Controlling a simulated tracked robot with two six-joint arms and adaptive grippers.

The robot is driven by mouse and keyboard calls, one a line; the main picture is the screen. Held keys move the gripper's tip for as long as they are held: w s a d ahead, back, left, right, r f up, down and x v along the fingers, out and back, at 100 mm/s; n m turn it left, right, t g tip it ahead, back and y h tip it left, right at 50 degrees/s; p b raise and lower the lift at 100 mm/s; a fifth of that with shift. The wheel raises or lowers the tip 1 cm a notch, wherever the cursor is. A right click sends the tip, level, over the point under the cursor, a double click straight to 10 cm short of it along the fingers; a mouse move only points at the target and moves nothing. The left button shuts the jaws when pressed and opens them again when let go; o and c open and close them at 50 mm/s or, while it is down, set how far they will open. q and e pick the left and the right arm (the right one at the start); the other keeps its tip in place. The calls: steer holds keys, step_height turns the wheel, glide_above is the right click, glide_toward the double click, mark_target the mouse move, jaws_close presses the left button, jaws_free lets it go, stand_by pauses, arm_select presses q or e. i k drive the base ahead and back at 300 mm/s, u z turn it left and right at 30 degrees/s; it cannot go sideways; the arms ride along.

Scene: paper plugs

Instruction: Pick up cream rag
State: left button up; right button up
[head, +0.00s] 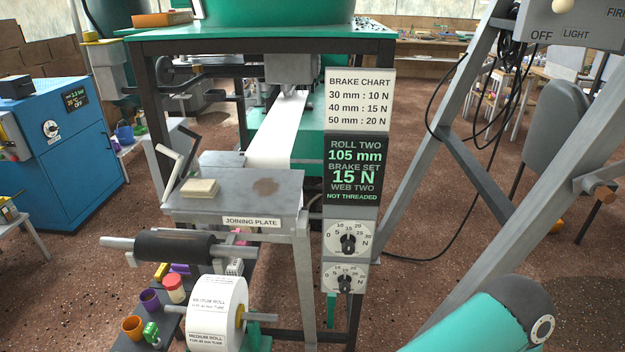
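The cream rag (199,188) lies folded in a small flat pad on the left part of the grey joining plate (225,209). A brown stain marks the plate to the right of the rag. Nothing covers the rag. Neither of my grippers shows in the head view, so I cannot see their state or where they are relative to the rag.
Pale lever bars (172,163) stand at the plate's left. A dark roller (172,247) and a white medium roll (217,305) sit in front and below. A panel with dials (348,243) rises at the plate's right. A sloping grey frame (440,130) stands farther right.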

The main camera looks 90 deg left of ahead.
mark_target(193, 188)
steer(key=z, duration=0.1)
steer(key=i, duration=0.2)
steer(key=u, duration=2.55)
steer(key=k, duration=0.6)
steer(key=u, duration=0.15)
steer(key=i, duration=0.5)
steer(key=z, duration=0.25)
steer(key=k, duration=0.5)
steer(key=u, duration=0.25)
steer(key=i, duration=0.4)
